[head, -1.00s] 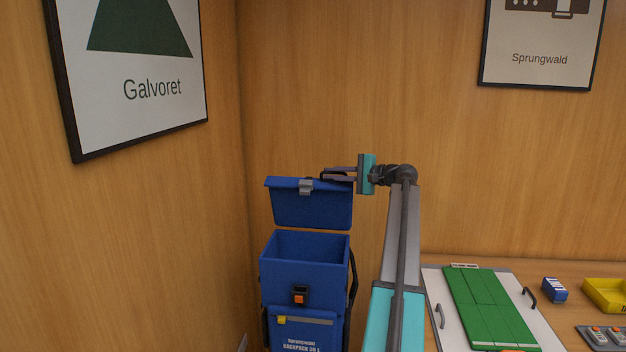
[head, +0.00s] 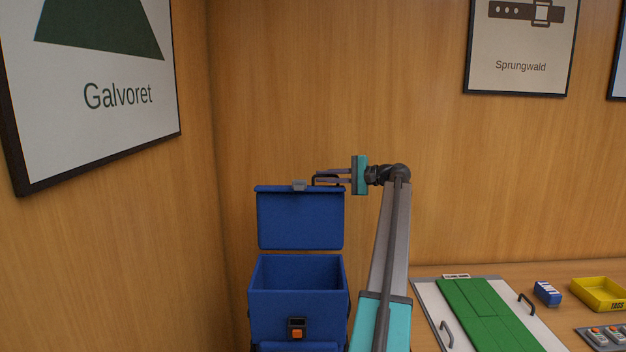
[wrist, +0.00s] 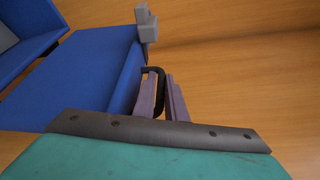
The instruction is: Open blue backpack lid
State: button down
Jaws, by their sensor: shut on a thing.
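The blue backpack (head: 297,303) stands in the corner with its top opening uncovered and its inside showing. Its blue lid (head: 300,220) stands raised, about upright, behind the opening. A grey clasp (head: 299,186) sits at the lid's top edge; it also shows in the wrist view (wrist: 147,24). My gripper (head: 318,180) is at the lid's top right, shut on the black loop handle (wrist: 153,72) of the lid. In the wrist view my fingers (wrist: 161,98) lie on either side of this handle, beside the blue lid panel (wrist: 85,68). An orange buckle (head: 297,333) is on the backpack's front.
A workbench at right holds a white board (head: 428,311) with green panels (head: 490,318) and black handles, a small blue box (head: 547,292), a yellow tray (head: 598,293) and a grey holder (head: 603,337). Wooden walls stand close behind and left of the backpack.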

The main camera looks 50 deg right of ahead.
jog(key=shift+w+d+f, duration=0.1)
jog(key=shift+w+d, duration=0.05)
jog(key=shift+d, duration=0.1)
jog(key=shift+w, duration=0.1)
jog(key=c, duration=1.8)
grip_release()
jog(key=shift+a, duration=0.1)
jog(key=shift+c, duration=0.2)
jog(key=shift+s, duration=0.6)
jog(key=v, duration=1.2)
jog(key=shift+s+d+r, duration=0.2)
jog(key=shift+s+r, duration=0.05)
